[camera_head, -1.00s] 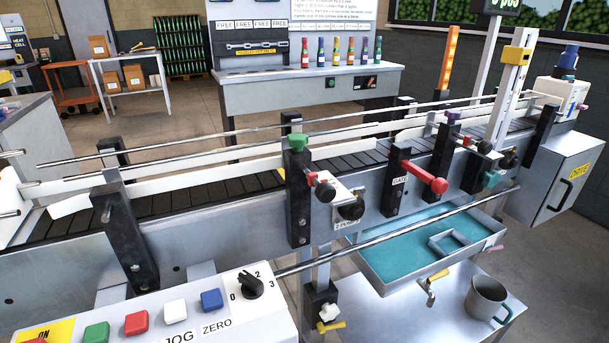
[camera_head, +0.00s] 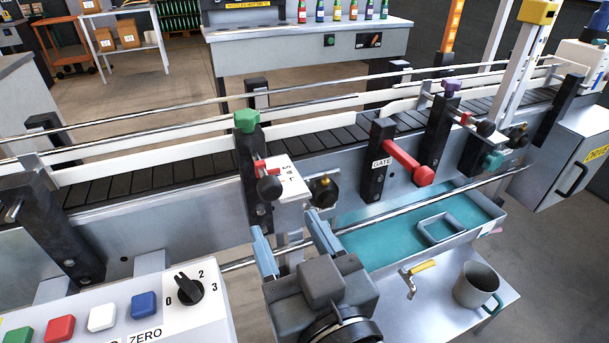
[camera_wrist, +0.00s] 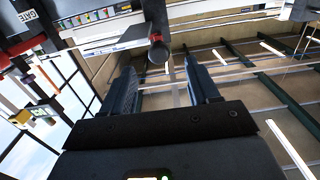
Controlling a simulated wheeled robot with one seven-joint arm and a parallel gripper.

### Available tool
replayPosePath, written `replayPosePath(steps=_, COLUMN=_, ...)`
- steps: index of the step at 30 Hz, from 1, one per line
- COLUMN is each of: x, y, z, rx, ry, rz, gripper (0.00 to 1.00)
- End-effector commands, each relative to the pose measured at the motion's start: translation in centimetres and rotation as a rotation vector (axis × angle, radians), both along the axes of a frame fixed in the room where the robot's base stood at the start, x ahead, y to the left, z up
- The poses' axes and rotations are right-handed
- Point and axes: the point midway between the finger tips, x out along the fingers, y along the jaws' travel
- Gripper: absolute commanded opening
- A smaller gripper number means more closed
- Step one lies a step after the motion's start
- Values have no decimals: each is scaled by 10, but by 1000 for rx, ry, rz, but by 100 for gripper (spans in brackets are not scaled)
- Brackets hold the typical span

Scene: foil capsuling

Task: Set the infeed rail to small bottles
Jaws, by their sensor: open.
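The infeed rail is a white guide strip (camera_head: 150,160) along the near side of the conveyor. A black post with a green knob (camera_head: 246,121) carries it at the middle. On that post are a red lever, a round black knob (camera_head: 269,187) and a white plate (camera_head: 291,178) whose letters are only partly readable. A black and brass knob (camera_head: 323,190) sits right of the plate. My gripper (camera_head: 284,224) is open and empty, below and in front of these knobs, touching none that I can tell. In the wrist view a dark, red-ended knob (camera_wrist: 158,50) shows beyond the fingers (camera_wrist: 162,80).
A control box with buttons and a selector dial (camera_head: 184,289) stands at lower left. A steel rod (camera_head: 400,216) runs along the front of the conveyor near my gripper. A red GATE handle (camera_head: 410,161), teal tray (camera_head: 385,241) and grey mug (camera_head: 478,285) are to the right.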

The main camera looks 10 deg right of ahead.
Motion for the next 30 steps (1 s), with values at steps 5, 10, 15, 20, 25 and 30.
replayPosePath(steps=5, x=10, y=8, z=10, rx=1, ry=-11, rz=3, gripper=60)
replayPosePath(steps=10, x=30, y=13, z=10, rx=0, ry=-11, rz=2, gripper=60)
replayPosePath(steps=15, x=56, y=21, z=10, rx=0, ry=-11, rz=1, gripper=60)
replayPosePath(steps=20, x=73, y=26, z=10, rx=0, ry=-11, rz=2, gripper=60)
replayPosePath(steps=25, x=80, y=28, z=9, rx=1, ry=-11, rz=2, gripper=60)
replayPosePath(steps=30, x=80, y=28, z=8, rx=1, ry=-10, rz=2, gripper=60)
